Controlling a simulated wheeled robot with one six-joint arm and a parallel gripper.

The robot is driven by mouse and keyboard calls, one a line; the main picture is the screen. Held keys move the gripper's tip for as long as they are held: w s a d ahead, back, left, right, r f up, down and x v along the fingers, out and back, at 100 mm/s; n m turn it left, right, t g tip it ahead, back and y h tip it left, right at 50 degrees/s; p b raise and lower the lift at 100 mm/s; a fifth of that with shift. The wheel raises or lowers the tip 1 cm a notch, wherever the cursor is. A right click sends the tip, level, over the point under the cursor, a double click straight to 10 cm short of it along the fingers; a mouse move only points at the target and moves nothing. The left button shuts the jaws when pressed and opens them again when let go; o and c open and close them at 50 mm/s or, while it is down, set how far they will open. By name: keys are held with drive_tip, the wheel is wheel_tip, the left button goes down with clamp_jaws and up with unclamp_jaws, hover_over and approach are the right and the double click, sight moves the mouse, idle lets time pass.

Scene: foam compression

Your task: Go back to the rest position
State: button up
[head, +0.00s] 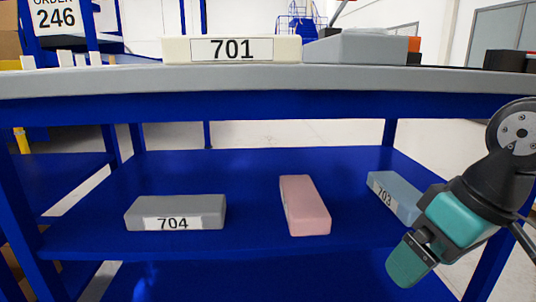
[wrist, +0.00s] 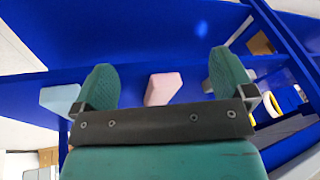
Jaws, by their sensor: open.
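My gripper (head: 408,262) is at the lower right of the head view, in front of the blue shelf, with its teal fingers pointing down and left. In the wrist view, my gripper (wrist: 165,88) has its two teal fingers spread apart with nothing between them in its grasp. A pink foam block (head: 304,205) lies on the lower shelf (head: 255,235); the pink block also shows in the wrist view (wrist: 162,88), beyond the gap between the fingers. My arm partly covers a blue-grey block labelled 703 (head: 394,195) in the head view.
A grey block labelled 704 (head: 176,212) lies on the left of the lower shelf. A cream block labelled 701 (head: 231,50) and a grey block (head: 358,47) lie on the grey tabletop (head: 250,77) above. Blue posts and the table edge stand close to my arm.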

drive_tip(key=s+a+r+n+g+p, duration=0.2)
drive_tip(key=s+a+r+p, duration=0.4)
drive_tip(key=s+a+p, duration=0.1)
wheel_tip(320, 180, up, 36)
drive_tip(key=p, duration=3.5)
drive_tip(key=shift+w+d+y, duration=0.2)
drive_tip(key=shift+w+y, duration=0.05)
drive_tip(key=shift+y, duration=0.15)
